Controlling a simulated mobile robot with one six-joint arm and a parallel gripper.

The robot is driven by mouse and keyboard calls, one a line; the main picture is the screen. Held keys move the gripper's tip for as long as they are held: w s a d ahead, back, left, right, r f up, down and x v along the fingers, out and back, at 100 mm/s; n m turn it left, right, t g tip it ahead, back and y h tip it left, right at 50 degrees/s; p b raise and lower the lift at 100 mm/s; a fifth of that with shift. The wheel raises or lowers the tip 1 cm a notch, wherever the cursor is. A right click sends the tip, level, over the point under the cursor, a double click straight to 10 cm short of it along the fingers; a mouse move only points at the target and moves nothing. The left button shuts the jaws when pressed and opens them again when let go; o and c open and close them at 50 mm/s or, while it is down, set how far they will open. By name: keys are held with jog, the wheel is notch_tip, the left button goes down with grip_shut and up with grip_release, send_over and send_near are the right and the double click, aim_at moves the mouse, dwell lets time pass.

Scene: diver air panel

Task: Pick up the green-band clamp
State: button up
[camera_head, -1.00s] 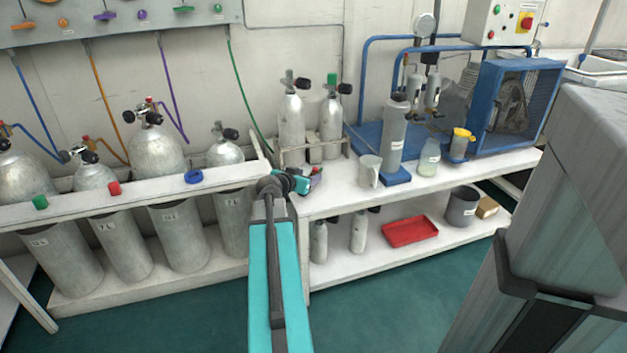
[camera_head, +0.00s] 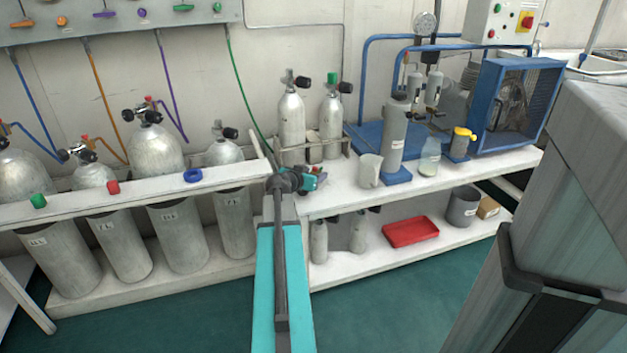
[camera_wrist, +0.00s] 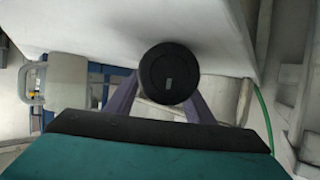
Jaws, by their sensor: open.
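My gripper (camera_head: 308,181) is at the left end of the right-hand white bench, mostly hidden behind my own wrist in the head view. In the wrist view my gripper (camera_wrist: 165,104) shows two purple-grey fingers standing apart. A black round end with a small pale mark (camera_wrist: 168,73) covers much of the gap between them, against the white surface. I cannot tell whether it belongs to the clamp or whether the fingers touch it. I cannot make out a green band there. A small red bit (camera_head: 319,170) shows beside my gripper in the head view.
A grey mug (camera_head: 369,170) stands right of my gripper. Two small cylinders (camera_head: 291,122) stand in a rack behind it. A red tray (camera_head: 410,231) lies on the lower shelf.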

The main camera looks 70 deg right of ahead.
jog(key=shift+d+f, duration=0.25)
jog(key=shift+d, duration=0.3)
grip_shut()
